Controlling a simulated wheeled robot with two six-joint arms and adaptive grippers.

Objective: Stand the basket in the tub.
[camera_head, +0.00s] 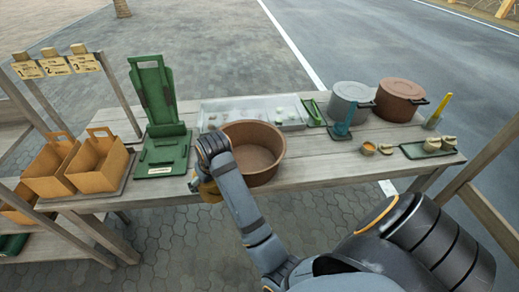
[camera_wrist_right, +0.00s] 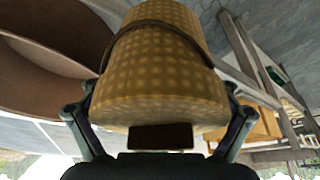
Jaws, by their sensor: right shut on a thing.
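The basket (camera_wrist_right: 160,75) is yellow and woven with a dark band, and it fills the middle of the right wrist view. My right gripper (camera_wrist_right: 155,112) is shut on it, one finger on each side. In the head view a small yellow part of the basket (camera_head: 209,191) shows below my wrist; my arm hides the rest. The tub (camera_head: 262,152) is a wide, round brown bowl on the table, open at the top and empty where I see inside. The basket is outside it, near its left side and the table's front edge. My left gripper is not in view.
Two orange boxes (camera_head: 98,162) and a green stand (camera_head: 158,110) are to the left. A clear tray (camera_head: 245,108) lies behind the tub. A grey pot (camera_head: 349,101), a brown pot (camera_head: 399,98) and small dishes stand to the right. Bare table lies right of the tub.

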